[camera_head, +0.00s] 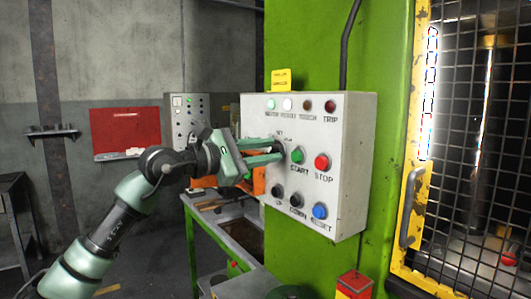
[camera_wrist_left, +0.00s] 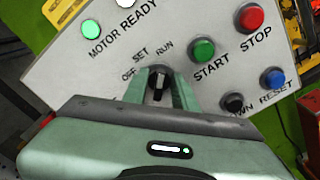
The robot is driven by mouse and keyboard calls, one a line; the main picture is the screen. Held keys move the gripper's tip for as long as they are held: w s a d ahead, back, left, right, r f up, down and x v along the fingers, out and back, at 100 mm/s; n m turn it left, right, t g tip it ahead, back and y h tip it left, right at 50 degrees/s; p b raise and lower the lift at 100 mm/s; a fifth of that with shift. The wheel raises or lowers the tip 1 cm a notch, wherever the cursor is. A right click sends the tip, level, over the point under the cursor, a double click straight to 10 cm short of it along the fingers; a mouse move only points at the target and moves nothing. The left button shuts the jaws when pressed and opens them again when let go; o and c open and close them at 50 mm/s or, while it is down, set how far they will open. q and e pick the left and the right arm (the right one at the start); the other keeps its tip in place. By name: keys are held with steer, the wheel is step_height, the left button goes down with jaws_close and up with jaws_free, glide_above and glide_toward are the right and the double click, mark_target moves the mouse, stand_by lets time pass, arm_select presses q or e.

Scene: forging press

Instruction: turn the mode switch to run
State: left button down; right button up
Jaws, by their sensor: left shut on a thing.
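The mode switch (camera_wrist_left: 158,84) is a dark rotary knob on the white control panel (camera_head: 352,180), below the labels OFF, SET and RUN. In the left wrist view its grip points upward, roughly toward RUN; the exact angle is hard to tell. My right gripper is not in view.
The green START (camera_head: 298,155) and red STOP (camera_head: 322,162) buttons sit close right of the switch. Black buttons and the blue RESET button (camera_head: 320,211) are below. A yellow-framed mesh guard (camera_head: 411,190) stands at right, and a green-legged bench (camera_head: 193,240) below my arm.

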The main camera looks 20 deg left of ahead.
arm_select(q)
steer(key=c, duration=1.5)
jaws_free()
steer(key=shift+s+a, duration=0.2)
steer(key=shift+a, duration=0.05)
steer(key=b+v, duration=0.3)
steer(key=v, duration=0.4)
steer(key=shift+s, duration=0.1)
